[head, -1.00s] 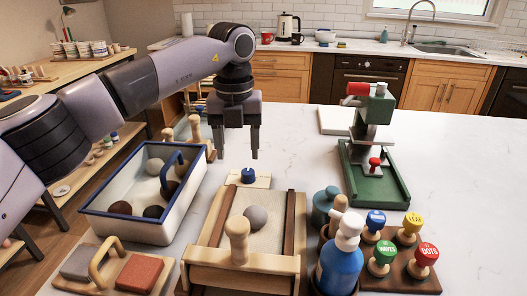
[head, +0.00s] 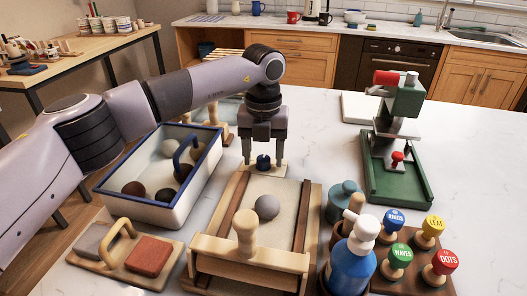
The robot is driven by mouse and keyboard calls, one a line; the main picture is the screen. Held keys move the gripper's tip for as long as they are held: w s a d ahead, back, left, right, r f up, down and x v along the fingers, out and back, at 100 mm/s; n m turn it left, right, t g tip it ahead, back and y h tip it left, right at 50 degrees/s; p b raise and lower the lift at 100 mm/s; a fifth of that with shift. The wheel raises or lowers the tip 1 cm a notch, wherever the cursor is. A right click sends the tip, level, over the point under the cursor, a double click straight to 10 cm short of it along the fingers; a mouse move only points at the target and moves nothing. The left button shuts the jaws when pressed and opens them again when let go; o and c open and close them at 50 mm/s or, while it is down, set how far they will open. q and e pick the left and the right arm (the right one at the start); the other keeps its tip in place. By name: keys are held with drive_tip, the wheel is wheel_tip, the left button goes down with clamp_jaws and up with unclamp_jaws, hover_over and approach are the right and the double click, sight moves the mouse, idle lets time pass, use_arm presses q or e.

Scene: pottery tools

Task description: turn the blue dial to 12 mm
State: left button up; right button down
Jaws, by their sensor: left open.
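The blue dial (head: 263,162) is small and stands at the far end of a wooden slab-rolling board (head: 205,222) with dark side rails. A round grey clay ball (head: 267,206) lies on the board's pale middle. My left gripper (head: 263,158) points down over the dial. Its two fingers are apart, one on each side of the dial; I cannot tell whether they touch it. The marks around the dial are too small to read. My right gripper is not in view.
A blue-rimmed white tray (head: 185,215) with clay balls stands left of the board. A green press (head: 395,185) stands at the right. Colored stamps (head: 397,255) and a blue bottle (head: 350,265) stand front right.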

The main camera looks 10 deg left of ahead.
use_arm(q)
drive_tip(key=c, duration=1)
drive_tip(key=shift+c, duration=0.2)
drive_tip(key=shift+m, duration=0.4)
drive_tip(key=m, duration=0.5)
drive_tip(key=shift+r+m, duration=0.1)
drive_tip(key=shift+m, duration=0.2)
drive_tip(key=m, duration=0.5)
drive_tip(key=shift+w, duration=0.1)
drive_tip(key=shift+m+p, duration=0.3)
drive_tip(key=shift+m, duration=0.1)
drive_tip(key=o, duration=1)
